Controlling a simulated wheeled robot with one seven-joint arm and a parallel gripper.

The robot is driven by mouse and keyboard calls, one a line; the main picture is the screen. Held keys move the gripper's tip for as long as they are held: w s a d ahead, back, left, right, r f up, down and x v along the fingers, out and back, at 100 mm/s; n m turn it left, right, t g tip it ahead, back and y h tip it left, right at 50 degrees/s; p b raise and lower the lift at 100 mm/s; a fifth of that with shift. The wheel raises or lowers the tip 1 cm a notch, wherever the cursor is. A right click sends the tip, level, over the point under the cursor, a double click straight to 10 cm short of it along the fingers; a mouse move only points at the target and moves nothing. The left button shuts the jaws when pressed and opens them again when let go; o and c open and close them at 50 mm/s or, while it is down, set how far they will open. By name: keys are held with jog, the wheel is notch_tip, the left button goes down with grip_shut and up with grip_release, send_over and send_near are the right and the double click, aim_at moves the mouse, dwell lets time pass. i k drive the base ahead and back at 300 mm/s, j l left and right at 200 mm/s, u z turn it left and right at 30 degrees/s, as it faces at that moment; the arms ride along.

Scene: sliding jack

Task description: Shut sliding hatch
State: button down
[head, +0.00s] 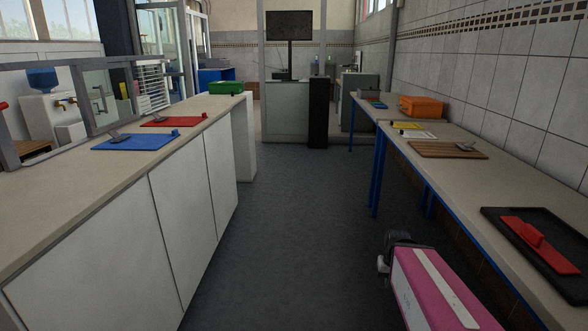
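A grey-framed sliding hatch (78,102) stands along the back of the left counter. Its glazed panel (104,96) sits towards the right part of the frame. The left part looks open, with a white water dispenser (45,107) showing through it. No handle on the panel can be made out. A pink arm part of mine with a white stripe shows at the bottom right, ending in a dark joint, well away from the hatch. My gripper's fingers do not show.
The left counter (60,205) carries a blue mat (112,142), a red mat (168,122) and a green box (226,87). The right table (455,175) holds an orange box (421,106) and a black tray (500,245). The grey aisle floor (290,220) between is clear.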

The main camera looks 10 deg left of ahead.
aim_at(94, 131)
jog(key=i+u, duration=0.2)
jog(key=i, duration=0.2)
jog(key=i+l+u, duration=0.2)
jog(key=i, duration=0.2)
jog(key=i+l+u, duration=0.2)
jog(key=i, duration=0.25)
